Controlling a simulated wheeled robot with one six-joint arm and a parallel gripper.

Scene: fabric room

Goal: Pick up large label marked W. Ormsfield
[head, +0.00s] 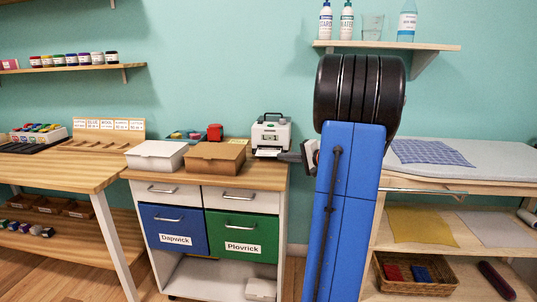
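No label reading W. Ormsfield can be made out in the head view. A white label printer (271,131) stands at the right back of the drawer cabinet top. A small white paper strip (267,153) shows at its front, too small to read. My gripper (285,157) is at the right end of the cabinet top, beside the strip and just in front of the printer. It is seen edge-on and partly hidden by my blue arm, so its opening and any contact with the strip cannot be told.
A white box (157,155) and a brown box (214,157) stand left of the printer. Below are a blue drawer marked Dapwick (173,230) and a green one marked Plovrick (242,235). An ironing table (460,172) stands at the right. Bottles stand on a wall shelf (440,47).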

